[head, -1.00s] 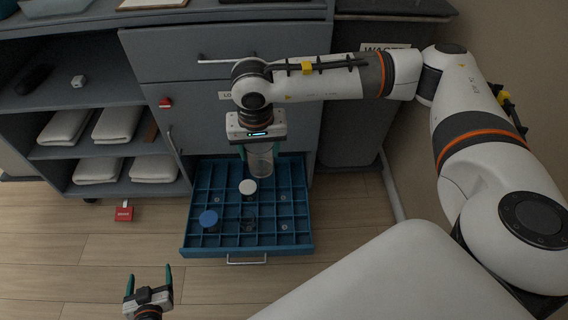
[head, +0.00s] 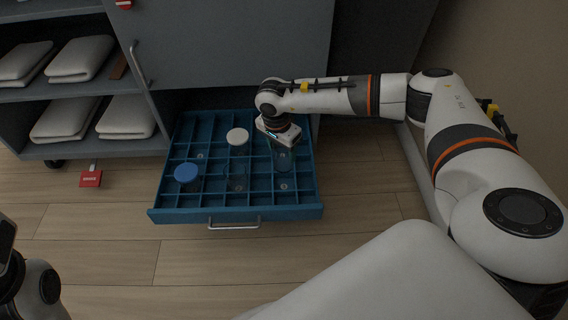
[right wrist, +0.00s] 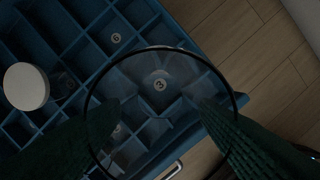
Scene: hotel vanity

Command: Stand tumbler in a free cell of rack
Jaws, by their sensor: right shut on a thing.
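The tumbler is a clear glass (head: 284,161), held upright or nearly so in my right gripper (head: 283,146) over the right-middle cells of the blue rack (head: 165,214). In the right wrist view, its dark round rim (right wrist: 160,47) shows between the two green fingers (right wrist: 160,130), which are shut on it. Through the glass I see a cell floor with a disc marked 3. I cannot tell whether its base is inside the cell or just above. Part of my left arm shows at the lower left; its fingertips are out of frame.
The rack sits in a pulled-out drawer with a front handle (head: 234,226). It holds a white-lidded jar (head: 237,137), a blue-lidded jar (head: 187,173) and another clear glass (head: 236,179). Several other cells are empty, some with numbered discs. A red tag (head: 91,178) is at the left.

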